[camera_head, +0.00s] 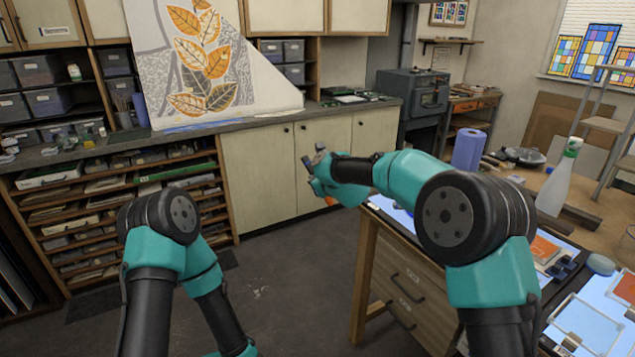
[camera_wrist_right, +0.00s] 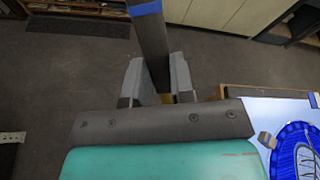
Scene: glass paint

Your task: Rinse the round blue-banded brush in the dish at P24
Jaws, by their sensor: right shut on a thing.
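My right gripper (camera_head: 314,176) is held out past the left end of the work table. In the right wrist view its two fingers (camera_wrist_right: 159,80) are closed around a dark flat-sided handle with a blue band, the brush (camera_wrist_right: 153,42). The brush runs up out of the top of that view, so its bristle tip is hidden there. In the head view the brush is too small to make out clearly. My left arm hangs at the lower left, its gripper below the picture. I cannot make out the dish or a P24 label.
The drawer table (camera_head: 400,285) stands at right, with lit panels, glass pieces, a spray bottle (camera_head: 558,185) and a blue roll (camera_head: 468,150). A blue round painted design (camera_wrist_right: 298,150) lies near its edge in the wrist view. Open floor (camera_head: 290,270) lies left of the table.

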